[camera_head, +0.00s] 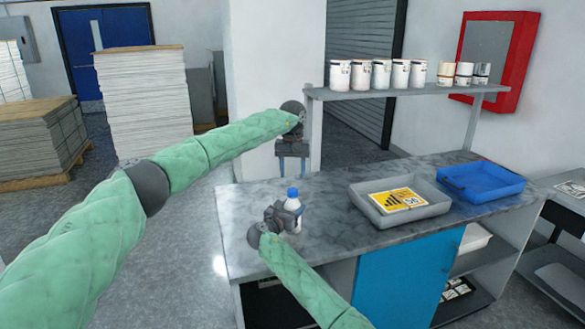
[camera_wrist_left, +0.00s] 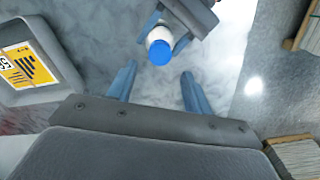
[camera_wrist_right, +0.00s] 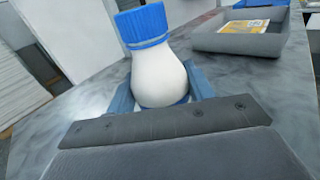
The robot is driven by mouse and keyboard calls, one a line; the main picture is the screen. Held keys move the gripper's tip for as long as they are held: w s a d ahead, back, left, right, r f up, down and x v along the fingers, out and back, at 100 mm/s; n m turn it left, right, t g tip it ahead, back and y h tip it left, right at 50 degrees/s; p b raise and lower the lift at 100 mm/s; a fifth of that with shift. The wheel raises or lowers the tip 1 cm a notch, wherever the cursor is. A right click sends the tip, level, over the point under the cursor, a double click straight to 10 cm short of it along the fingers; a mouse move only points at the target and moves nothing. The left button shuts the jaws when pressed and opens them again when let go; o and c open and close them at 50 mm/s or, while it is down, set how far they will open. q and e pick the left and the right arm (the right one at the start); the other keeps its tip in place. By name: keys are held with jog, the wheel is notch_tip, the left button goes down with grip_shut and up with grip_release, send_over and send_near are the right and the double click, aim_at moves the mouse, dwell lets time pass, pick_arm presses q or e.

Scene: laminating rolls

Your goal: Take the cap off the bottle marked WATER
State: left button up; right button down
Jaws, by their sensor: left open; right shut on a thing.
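A white bottle (camera_head: 297,221) with a blue cap (camera_head: 292,193) stands upright on the marbled grey counter (camera_head: 330,222). The bottle (camera_wrist_right: 160,75) and its ribbed blue cap (camera_wrist_right: 141,24) fill the middle of the right wrist view. My right gripper (camera_head: 290,215) is shut on the bottle's body, below the cap. My left gripper (camera_head: 292,178) is open and empty, pointing down above and behind the bottle. In the left wrist view the cap (camera_wrist_left: 160,52) is seen from above, beyond the open fingers (camera_wrist_left: 157,88). No lettering on the bottle is readable.
A grey tray (camera_head: 405,215) with a yellow printed sheet (camera_head: 397,199) and a blue tray (camera_head: 482,183) lie on the counter's right. A raised shelf (camera_head: 410,91) holds several cans behind. The counter between bottle and grey tray is clear.

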aim_at(292, 190)
pick_arm(q)
notch_tip(292, 190, down, 7)
jog(key=shift+r, duration=0.15)
jog(key=shift+c, duration=0.4)
